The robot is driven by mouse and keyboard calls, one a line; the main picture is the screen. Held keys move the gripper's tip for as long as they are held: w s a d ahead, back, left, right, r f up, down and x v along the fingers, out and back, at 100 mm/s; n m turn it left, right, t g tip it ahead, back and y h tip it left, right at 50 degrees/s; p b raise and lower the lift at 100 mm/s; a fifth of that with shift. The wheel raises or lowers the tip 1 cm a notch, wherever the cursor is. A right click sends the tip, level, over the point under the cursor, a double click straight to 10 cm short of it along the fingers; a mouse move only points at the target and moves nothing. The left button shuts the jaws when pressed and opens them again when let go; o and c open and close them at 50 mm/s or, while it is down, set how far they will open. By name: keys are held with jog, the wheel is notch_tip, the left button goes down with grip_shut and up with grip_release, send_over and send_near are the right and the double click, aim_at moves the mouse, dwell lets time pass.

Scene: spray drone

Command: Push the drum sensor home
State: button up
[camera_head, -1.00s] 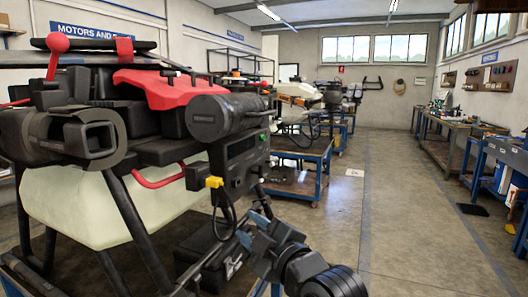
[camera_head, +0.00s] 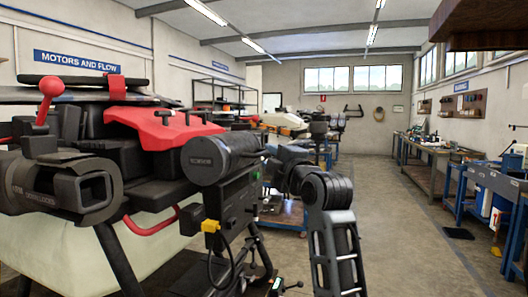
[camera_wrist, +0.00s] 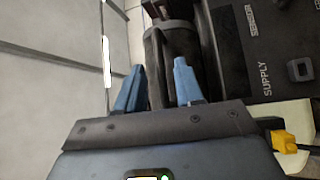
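My gripper (camera_head: 272,168) is at the drum's right end, partly hidden by my own wrist. In the wrist view its two blue fingers (camera_wrist: 160,68) are apart. A dark cylinder (camera_wrist: 176,42) shows beyond and between them, partly behind the right finger. I cannot tell whether the fingers touch it, or how deep the drum is seated.
A black box with a yellow plug (camera_head: 210,226) and cable hangs below the drum. The box's face marked SUPPLY (camera_wrist: 265,80) is close on the right in the wrist view. A black camera-like cylinder (camera_head: 60,190) is at left.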

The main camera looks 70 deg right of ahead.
aim_at(265, 154)
jog(key=shift+p+x, duration=0.3)
jog(key=shift+x, duration=1.85)
grip_shut()
jog(key=shift+w, duration=0.15)
